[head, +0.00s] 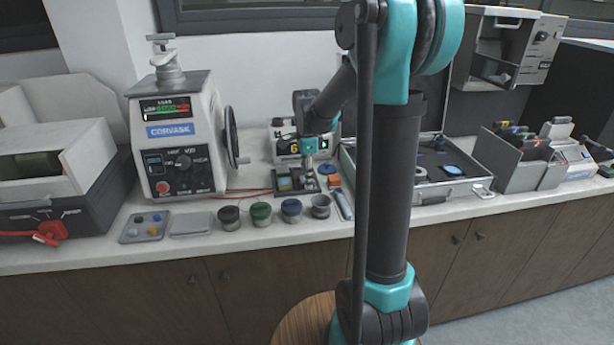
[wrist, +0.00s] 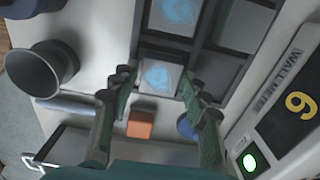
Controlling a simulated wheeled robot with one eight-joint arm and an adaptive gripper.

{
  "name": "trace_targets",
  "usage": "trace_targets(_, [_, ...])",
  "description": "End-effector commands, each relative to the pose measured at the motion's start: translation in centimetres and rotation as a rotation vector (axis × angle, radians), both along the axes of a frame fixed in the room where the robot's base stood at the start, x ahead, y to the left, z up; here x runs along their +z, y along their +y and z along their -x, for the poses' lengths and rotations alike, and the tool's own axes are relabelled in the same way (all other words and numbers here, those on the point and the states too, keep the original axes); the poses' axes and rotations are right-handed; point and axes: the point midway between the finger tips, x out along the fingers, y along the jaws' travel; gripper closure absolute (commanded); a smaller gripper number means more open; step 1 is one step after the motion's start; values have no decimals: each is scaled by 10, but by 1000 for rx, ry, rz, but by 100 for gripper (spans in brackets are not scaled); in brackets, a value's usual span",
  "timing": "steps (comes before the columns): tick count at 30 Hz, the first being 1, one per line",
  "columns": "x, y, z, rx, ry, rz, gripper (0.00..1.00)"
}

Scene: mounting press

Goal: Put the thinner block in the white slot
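A dark tray with compartments (head: 297,191) stands on the counter in the head view; its frame also shows in the wrist view (wrist: 206,58). A light block with a blue patch (wrist: 160,78) sits at its near edge, between my fingers. A second blue-patched block (wrist: 175,14) lies in the compartment beyond it. A plain pale square (wrist: 243,26) fills another compartment; I cannot tell if it is the white slot. Which block is thinner is unclear. My gripper (wrist: 157,77) points down with fingers spread either side of the nearer block; firm contact is not visible. It also shows in the head view (head: 309,166).
An orange block (wrist: 141,124) and a blue round piece (wrist: 186,127) lie near the fingers. A grey cup (wrist: 40,70) and a meter box (wrist: 292,105) flank the tray. The press (head: 178,140) stands left and an open case (head: 425,188) right.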

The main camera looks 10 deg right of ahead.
Motion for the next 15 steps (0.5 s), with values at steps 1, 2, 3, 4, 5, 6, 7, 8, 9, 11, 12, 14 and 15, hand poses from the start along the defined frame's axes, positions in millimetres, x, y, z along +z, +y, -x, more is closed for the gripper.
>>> trace_targets(1, [0,0,0,0,0,0,44])
trace_targets(2, [0,0,0,0,0,0,42])
trace_targets(3, [0,0,0,0,0,0,42])
trace_targets(4, [0,0,0,0,0,0,42])
trace_targets(5, [0,0,0,0,0,0,42])
trace_targets(6, [0,0,0,0,0,0,42])
trace_targets(7, [0,0,0,0,0,0,42])
trace_targets(8, [0,0,0,0,0,0,42])
trace_targets(9, [0,0,0,0,0,0,42])
trace_targets(11, [1,0,0,0,0,0,42])
trace_targets(12, [3,0,0,0,0,0,42])
trace_targets(14, [7,0,0,0,0,0,42])
trace_targets(15, [11,0,0,0,0,0,42])
